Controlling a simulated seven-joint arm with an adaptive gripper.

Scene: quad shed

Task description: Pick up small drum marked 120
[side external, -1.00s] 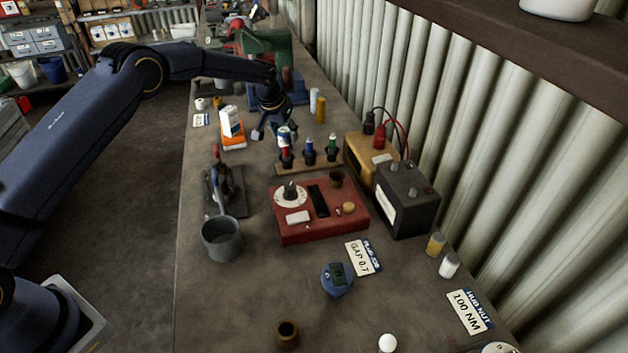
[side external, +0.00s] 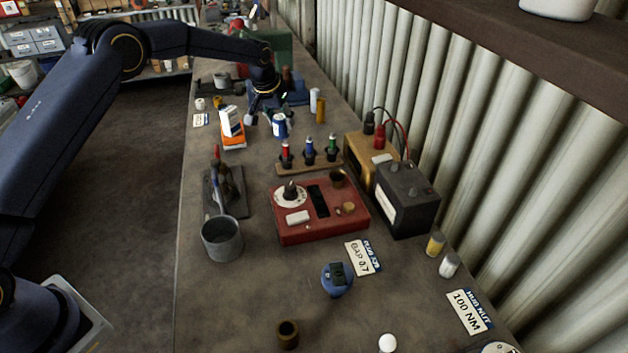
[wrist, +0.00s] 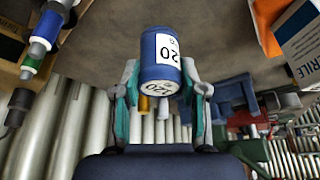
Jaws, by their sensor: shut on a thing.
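The small blue drum (wrist: 160,44) has a white label and a white end, both reading 120. In the wrist view it sits between the two fingers of my gripper (wrist: 160,85), which is shut on it. In the side external view the drum (side external: 280,125) hangs in my gripper (side external: 266,121) beyond the row of coloured-top holders. Whether its base clears the bench cannot be told.
An orange-and-white box (side external: 232,128) stands left of the drum. The holders with red, blue and green tops (side external: 309,152) are in front. A white cylinder (side external: 315,101) and a yellow cylinder (side external: 321,109) stand to the right. A red tester box (side external: 322,217) sits nearer.

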